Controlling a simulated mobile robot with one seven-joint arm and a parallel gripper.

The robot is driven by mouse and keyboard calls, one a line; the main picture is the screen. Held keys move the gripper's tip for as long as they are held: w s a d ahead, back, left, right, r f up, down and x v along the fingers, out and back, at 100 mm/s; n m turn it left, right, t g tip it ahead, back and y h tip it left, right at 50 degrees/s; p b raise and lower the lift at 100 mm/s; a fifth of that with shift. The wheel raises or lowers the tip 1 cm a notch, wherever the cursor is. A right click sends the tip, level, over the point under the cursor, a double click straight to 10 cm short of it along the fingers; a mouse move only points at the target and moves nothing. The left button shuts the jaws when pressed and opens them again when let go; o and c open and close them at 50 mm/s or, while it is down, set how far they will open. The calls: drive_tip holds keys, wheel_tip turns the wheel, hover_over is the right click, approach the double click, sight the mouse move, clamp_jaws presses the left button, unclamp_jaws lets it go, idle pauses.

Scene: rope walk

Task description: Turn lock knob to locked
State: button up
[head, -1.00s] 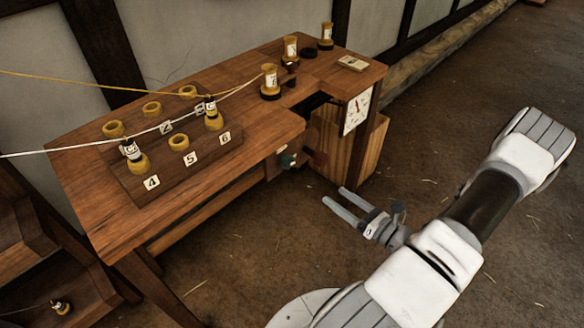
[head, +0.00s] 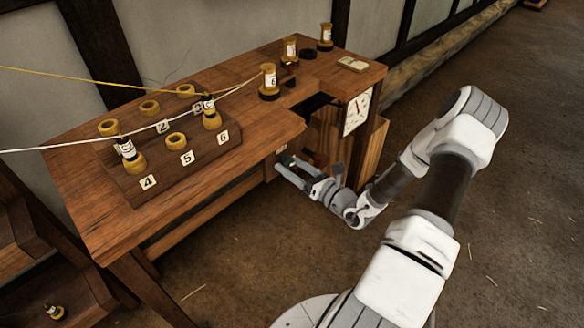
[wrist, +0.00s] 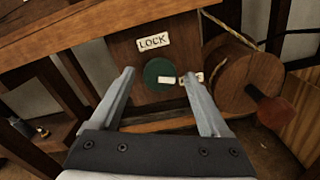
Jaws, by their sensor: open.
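The lock knob (wrist: 158,75) is a dark green disc with a pale bar on its right part, below a white LOCK label (wrist: 153,42) on a wooden panel. In the head view the knob (head: 284,159) shows only in part, under the table's front edge. My gripper (wrist: 160,82) is open and empty, its two fingers on either side of the knob in the wrist view. I cannot tell whether the fingers touch it. A small pale tag (wrist: 192,78), partly behind the right finger, sits just right of the knob.
A round wooden drum (wrist: 243,80) with a dark red handle (wrist: 272,110) and rope is close to the right finger. The wooden table (head: 110,225) overhangs the panel and carries several bobbins and numbered tags. Open floor (head: 520,230) lies to the right.

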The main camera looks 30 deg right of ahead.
drive_tip(key=shift+w, duration=0.15)
drive_tip(key=shift+c, duration=0.3)
clamp_jaws()
